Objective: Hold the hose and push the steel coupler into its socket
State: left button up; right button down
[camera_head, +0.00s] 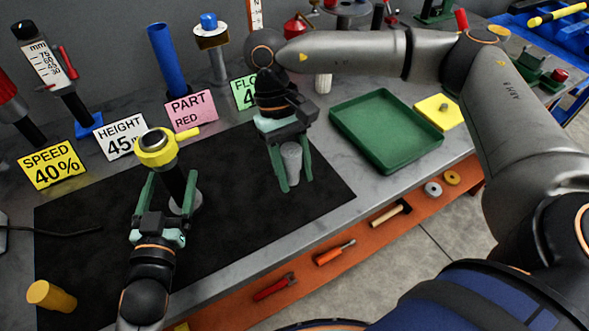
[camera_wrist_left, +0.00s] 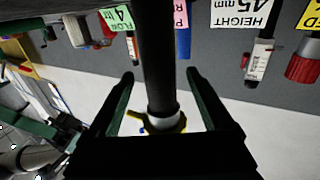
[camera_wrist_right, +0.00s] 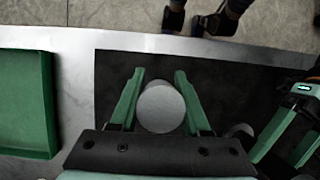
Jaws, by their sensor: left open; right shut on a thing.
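A light grey cylinder (camera_head: 291,160), which looks like the steel coupler, is between the fingers of my right gripper (camera_head: 295,184). The gripper is shut on it, over the black mat. Its round end (camera_wrist_right: 160,108) shows in the right wrist view. My left gripper (camera_head: 172,181) is open, with its fingers on either side of a dark upright post (camera_head: 175,180). The post has a yellow collar (camera_head: 155,147) with a side handle and a pale round base (camera_head: 186,203). The post also passes between the fingers in the left wrist view (camera_wrist_left: 157,60). I cannot make out a hose or socket for certain.
A black mat (camera_head: 240,225) covers the bench front. A green tray (camera_head: 387,130) lies to the right. Sign cards, a blue post (camera_head: 167,60) and gauges stand at the back. A yellow cylinder (camera_head: 50,296) is at the lower left. A thin black cord (camera_head: 60,232) lies at the left.

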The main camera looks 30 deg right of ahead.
pick_arm(q)
jog(key=shift+x, duration=0.95)
jog(key=shift+c, duration=0.3)
grip_shut()
dwell(1.7)
